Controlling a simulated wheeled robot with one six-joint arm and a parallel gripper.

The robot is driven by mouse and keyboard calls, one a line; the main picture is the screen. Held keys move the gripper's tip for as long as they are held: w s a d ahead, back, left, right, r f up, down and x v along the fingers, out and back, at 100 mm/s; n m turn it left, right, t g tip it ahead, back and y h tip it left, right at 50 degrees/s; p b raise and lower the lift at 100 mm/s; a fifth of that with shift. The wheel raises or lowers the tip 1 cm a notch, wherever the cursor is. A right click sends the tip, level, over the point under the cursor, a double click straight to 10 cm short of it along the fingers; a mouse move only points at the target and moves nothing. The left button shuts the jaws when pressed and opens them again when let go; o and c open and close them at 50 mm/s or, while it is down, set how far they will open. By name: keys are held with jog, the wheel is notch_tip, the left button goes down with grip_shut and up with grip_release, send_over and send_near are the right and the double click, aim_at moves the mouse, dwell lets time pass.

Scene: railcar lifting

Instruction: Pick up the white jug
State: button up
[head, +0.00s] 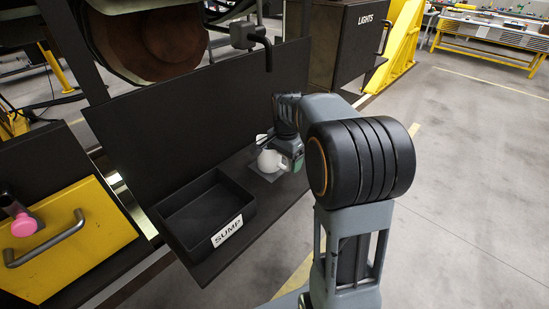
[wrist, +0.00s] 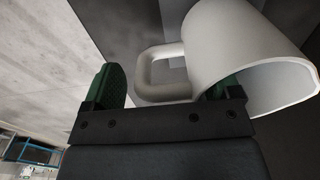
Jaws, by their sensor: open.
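The white jug (head: 268,158) stands on a small grey mat on the dark shelf, right of the sump tray. It is partly hidden behind my gripper (head: 290,160) in the head view. In the wrist view the jug (wrist: 235,62) fills the upper right, with its loop handle (wrist: 147,75) pointing left. My gripper (wrist: 165,88) is open, its two green-padded fingers apart. The handle shows between the fingers, and the right finger is partly hidden by the jug body. I cannot tell whether either finger touches the jug.
The black open tray marked SUMP (head: 228,231) sits left of the jug. A dark upright panel (head: 190,120) stands behind the shelf, with a bent black pipe (head: 268,52) above. The floor at right is clear.

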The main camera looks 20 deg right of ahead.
jog(key=c, duration=1.2)
